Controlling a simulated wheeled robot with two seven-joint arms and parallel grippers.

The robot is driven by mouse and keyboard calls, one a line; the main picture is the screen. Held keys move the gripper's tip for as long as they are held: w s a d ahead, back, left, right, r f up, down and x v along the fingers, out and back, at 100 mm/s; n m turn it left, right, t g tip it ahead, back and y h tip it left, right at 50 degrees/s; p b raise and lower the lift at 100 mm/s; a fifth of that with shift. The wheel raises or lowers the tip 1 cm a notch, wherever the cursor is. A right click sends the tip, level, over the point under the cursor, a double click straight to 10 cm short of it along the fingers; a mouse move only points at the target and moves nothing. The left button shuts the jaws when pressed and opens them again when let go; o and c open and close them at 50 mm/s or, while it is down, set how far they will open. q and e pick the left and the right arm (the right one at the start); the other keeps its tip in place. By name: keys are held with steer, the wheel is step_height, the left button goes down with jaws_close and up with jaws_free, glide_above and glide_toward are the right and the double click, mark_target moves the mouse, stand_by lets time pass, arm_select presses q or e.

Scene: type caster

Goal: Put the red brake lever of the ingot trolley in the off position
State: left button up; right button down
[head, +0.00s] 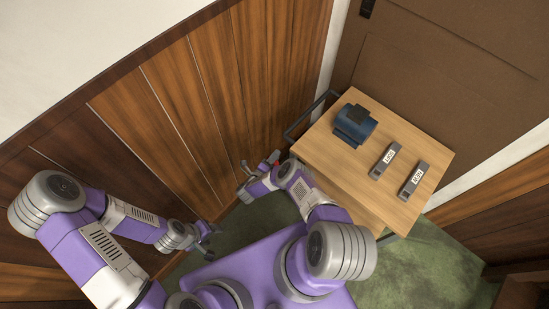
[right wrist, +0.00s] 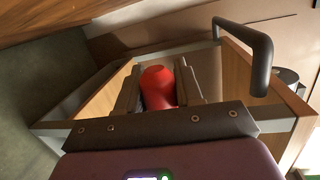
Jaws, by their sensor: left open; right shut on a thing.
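The ingot trolley (head: 330,165) has a light wooden top and a dark bar handle (head: 303,118) at its left end. The red brake lever (right wrist: 158,88) shows between the two fingers of my right gripper in the right wrist view. My right gripper (head: 257,173) is shut on the lever, low at the trolley's left end. The lever's base and its exact angle are hidden. My left gripper (head: 207,236) is open and empty, near the wood-panelled wall, apart from the trolley.
A blue motor-like part (head: 354,125) and two grey labelled ingots (head: 384,160) (head: 413,180) lie on the trolley top. Wood-panelled wall (head: 190,90) stands close on the left, a brown door (head: 440,75) behind. Green floor (head: 425,265) is free at the lower right.

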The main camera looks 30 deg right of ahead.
stand_by(0.3)
steer(key=c, duration=0.8)
jaws_free()
steer(key=v, duration=0.7)
steer(key=shift+s+a, duration=0.2)
steer(key=shift+a, duration=0.1)
steer(key=shift+r, duration=0.1)
